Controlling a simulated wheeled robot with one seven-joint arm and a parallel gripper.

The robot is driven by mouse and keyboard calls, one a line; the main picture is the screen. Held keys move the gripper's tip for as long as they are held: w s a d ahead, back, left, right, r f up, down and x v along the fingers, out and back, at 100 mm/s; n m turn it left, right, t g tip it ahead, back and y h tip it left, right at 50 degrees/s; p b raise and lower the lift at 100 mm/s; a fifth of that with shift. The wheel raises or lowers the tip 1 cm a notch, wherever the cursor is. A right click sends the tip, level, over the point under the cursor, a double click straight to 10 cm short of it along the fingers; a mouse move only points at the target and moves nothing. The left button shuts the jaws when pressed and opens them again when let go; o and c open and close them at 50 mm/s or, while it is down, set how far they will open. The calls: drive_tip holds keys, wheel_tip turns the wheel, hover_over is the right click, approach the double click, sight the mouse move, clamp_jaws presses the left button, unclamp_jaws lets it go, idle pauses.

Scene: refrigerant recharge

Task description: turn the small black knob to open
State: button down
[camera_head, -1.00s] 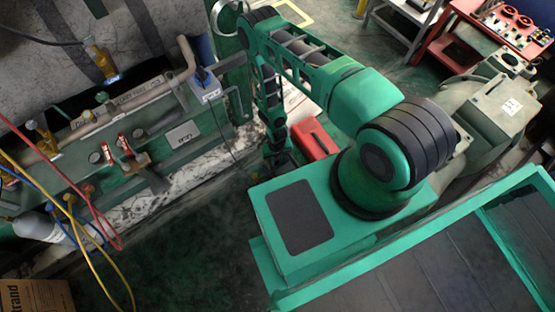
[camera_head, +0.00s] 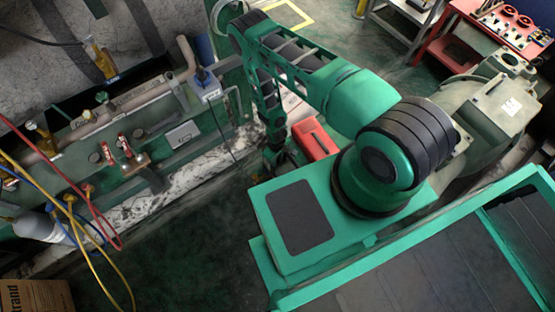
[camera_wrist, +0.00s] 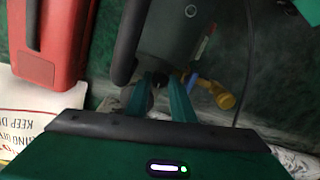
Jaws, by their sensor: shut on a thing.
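My gripper (camera_wrist: 162,82) shows in the wrist view with its two green fingers close together. They are shut on the small black knob (camera_wrist: 160,78), of which only a dark bit shows between the fingertips. The knob sits at the near end of a dark grey-green rounded body (camera_wrist: 185,38). How far the knob is turned cannot be seen. In the head view my gripper (camera_head: 280,158) is low beside the red case, small and dark, and the knob cannot be made out there.
A red case (camera_head: 315,139) stands close to my gripper; it also shows in the wrist view (camera_wrist: 52,40). A yellow fitting (camera_wrist: 222,95) lies right of the fingers, and a thick black hose or handle (camera_wrist: 130,45) left of them. A pipe-laden green unit (camera_head: 110,150) stands at left.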

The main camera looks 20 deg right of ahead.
drive_tip(key=shift+w, duration=0.35)
drive_tip(key=c, duration=1.5)
unclamp_jaws()
drive_tip(key=shift+c, duration=0.2)
drive_tip(key=shift+s+d, duration=0.1)
drive_tip(key=shift+s, duration=0.1)
drive_tip(key=shift+s, duration=0.1)
drive_tip(key=shift+w+r, duration=0.15)
drive_tip(key=shift+r, duration=1.9)
drive_tip(key=shift+w+r, duration=0.15)
drive_tip(key=shift+r, duration=1.85)
